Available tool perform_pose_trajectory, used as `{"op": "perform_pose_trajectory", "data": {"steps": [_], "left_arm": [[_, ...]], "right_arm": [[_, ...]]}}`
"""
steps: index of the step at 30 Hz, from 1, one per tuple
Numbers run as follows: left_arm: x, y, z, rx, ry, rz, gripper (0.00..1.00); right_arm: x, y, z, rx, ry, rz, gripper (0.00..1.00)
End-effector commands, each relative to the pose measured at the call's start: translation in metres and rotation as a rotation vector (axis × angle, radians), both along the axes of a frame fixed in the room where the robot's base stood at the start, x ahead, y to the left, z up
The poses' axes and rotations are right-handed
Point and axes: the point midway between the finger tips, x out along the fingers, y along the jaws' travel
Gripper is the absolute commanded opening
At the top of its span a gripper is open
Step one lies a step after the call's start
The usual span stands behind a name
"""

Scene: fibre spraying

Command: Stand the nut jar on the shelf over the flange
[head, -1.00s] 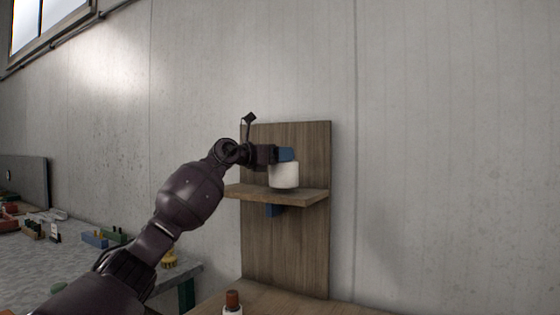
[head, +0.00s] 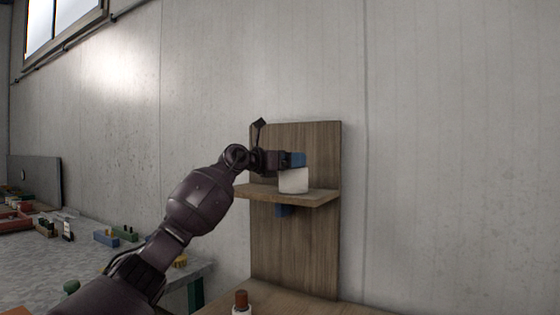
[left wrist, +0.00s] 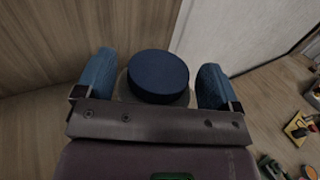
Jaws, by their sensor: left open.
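The nut jar is a white cylinder (head: 293,181) standing upright on the wooden shelf (head: 318,198). In the left wrist view its round dark blue lid (left wrist: 158,77) is seen from above. My left gripper (head: 297,160) is at the jar's top. Its two blue fingers are open, one on each side of the lid, with a visible gap on both sides. A blue piece (head: 282,211) is under the shelf; I cannot tell if it is the flange. My right gripper is not in view.
The shelf is fixed to an upright wooden board (head: 295,255) before a grey wall. A bottle with a brown top (head: 241,300) stands on the wooden surface below. A grey bench (head: 95,262) with several small items is at the left. The shelf's right end is clear.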

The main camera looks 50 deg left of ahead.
Motion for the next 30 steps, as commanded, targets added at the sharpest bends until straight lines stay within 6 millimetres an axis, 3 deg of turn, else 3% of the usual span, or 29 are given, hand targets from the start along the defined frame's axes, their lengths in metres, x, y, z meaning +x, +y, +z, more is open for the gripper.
{"op": "perform_pose_trajectory", "data": {"steps": [8,30], "left_arm": [[-0.018,0.004,0.003,0.002,-0.001,0.001,0.88],[-0.095,0.02,0.003,0.001,-0.001,0.001,0.88]], "right_arm": [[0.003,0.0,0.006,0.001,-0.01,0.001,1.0],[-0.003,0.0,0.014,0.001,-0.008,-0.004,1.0]]}}
